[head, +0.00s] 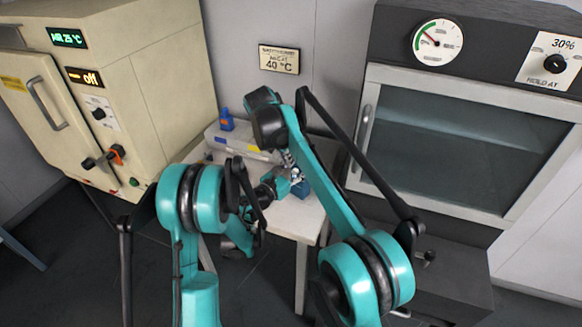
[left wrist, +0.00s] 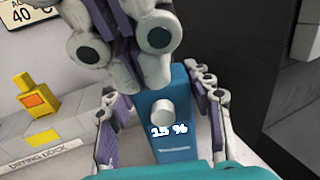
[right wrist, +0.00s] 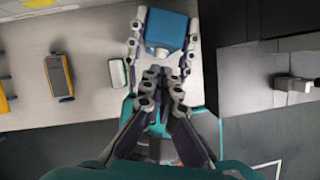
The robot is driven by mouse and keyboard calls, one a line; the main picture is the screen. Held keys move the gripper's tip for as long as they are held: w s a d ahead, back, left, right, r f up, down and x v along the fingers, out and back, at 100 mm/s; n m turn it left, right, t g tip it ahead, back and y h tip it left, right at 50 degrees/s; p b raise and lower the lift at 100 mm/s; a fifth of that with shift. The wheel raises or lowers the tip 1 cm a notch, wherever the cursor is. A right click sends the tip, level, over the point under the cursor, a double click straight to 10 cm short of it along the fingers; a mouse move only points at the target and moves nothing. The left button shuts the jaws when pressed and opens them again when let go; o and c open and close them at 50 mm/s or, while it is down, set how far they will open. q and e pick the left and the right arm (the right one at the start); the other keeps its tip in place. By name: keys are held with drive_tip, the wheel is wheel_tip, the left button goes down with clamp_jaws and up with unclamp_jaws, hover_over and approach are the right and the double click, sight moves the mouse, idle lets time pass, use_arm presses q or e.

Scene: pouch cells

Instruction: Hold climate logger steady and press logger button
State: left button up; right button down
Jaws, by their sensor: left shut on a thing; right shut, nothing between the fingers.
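The climate logger is a blue block in the left wrist view (left wrist: 178,90), with a pale round button (left wrist: 161,113) and the reading "15 %" on its face. My left gripper (left wrist: 160,120) is shut around it, one finger on each side. The logger (right wrist: 168,30) also shows at the top of the right wrist view, between the left gripper's fingers. My right gripper (right wrist: 165,75) is shut and empty, its fingertips close to the logger. Whether they touch the button is not clear. In the head view the arms partly hide the logger (head: 301,188).
The logger is over a small white table (head: 290,215). A yellow-orange device (left wrist: 37,97) stands on a grey dock at the table's left. A cream oven (head: 120,60) stands left, and a dark glass-doored cabinet (head: 455,140) right.

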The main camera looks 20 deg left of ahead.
drive_tip(key=shift+v, duration=2.25)
drive_tip(key=shift+s+a+f, duration=0.1)
drive_tip(key=shift+s+a, duration=0.05)
use_arm(q)
drive_tip(key=o, duration=1.3)
drive_tip(key=shift+o, duration=0.2)
